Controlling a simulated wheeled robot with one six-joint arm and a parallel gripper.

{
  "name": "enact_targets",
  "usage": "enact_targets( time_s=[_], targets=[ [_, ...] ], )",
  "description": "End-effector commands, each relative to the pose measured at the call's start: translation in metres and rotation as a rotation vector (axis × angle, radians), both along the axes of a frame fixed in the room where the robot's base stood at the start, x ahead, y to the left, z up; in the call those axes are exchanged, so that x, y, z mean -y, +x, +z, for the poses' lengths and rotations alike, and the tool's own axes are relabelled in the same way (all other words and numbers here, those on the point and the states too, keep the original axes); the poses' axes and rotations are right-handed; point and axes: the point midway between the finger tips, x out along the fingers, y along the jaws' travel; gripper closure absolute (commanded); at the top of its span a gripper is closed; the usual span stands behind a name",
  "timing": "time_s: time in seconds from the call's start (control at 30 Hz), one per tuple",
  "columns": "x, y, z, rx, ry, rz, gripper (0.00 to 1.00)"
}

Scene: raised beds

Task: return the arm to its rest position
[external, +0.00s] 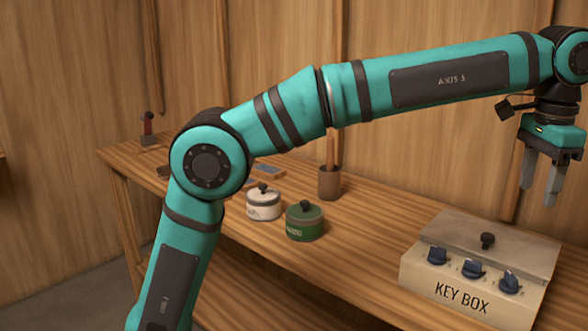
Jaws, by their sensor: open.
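My teal arm (430,85) is raised and stretched out to the right over a wooden bench. My gripper (538,196) is at the right edge of the external view and points down. Its two grey fingers are apart, with nothing seen between them. It hangs in the air, and in the picture it appears above the right end of the key box (455,297). The key box is a pale box with a lid, a dark knob on top and three blue dials on its front. The lid looks shut. Part of my wrist is cut off by the picture's edge.
On the wooden bench (380,215) stand a green lidded pot (305,226), a white lidded pot (262,206) and a brown cup (329,184) holding a stick-like thing. Small items at the far left are partly hidden by my arm. A plank wall (80,80) closes the back.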

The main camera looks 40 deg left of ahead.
Motion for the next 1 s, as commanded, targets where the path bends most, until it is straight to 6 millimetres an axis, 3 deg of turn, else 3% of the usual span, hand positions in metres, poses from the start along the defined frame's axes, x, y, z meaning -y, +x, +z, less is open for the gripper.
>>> enact_targets(
  time_s=[0.17,0.57,1.0],
  targets=[
    [-0.031,0.010,0.009,0.042,-0.047,0.035,0.47],
    [-0.165,0.038,0.030,0.265,-0.248,0.190,0.47],
    [-0.309,0.023,0.035,0.561,-0.424,0.351,0.47]
  ],
)
